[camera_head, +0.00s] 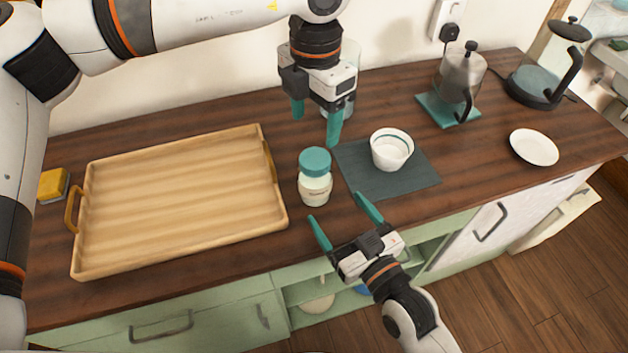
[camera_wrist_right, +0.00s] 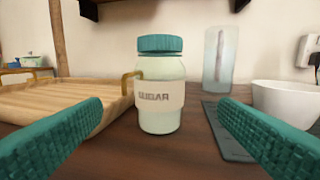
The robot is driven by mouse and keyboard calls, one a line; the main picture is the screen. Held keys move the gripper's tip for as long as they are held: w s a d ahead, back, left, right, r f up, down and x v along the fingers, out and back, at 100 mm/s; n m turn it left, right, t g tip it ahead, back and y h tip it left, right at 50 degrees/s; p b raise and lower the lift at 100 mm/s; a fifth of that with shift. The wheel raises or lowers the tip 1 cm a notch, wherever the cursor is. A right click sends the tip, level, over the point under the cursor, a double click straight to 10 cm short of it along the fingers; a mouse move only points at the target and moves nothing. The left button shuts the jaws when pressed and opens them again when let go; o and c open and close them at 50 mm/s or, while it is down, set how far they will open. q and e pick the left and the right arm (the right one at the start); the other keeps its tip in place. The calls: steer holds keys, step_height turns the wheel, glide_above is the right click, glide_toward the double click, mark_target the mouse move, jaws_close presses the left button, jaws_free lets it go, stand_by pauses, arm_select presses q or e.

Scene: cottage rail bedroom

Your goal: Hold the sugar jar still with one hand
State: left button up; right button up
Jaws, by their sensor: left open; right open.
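The sugar jar (camera_head: 315,188) stands upright on the wooden counter, a cream glass jar with a teal lid (camera_head: 315,161). My left gripper (camera_head: 316,124) is open and empty, fingers pointing down above the counter behind the jar. Neither gripper appears to touch the jar.
A wooden tray (camera_head: 180,200) lies left of the jar. A white bowl (camera_head: 391,153) stands on a dark mat (camera_head: 405,187) to the right. Farther right are a French press (camera_head: 460,75), a kettle (camera_head: 535,88) and a white plate (camera_head: 534,147). A glass stands behind my left gripper.

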mark_target(322, 189)
steer(key=x, duration=1)
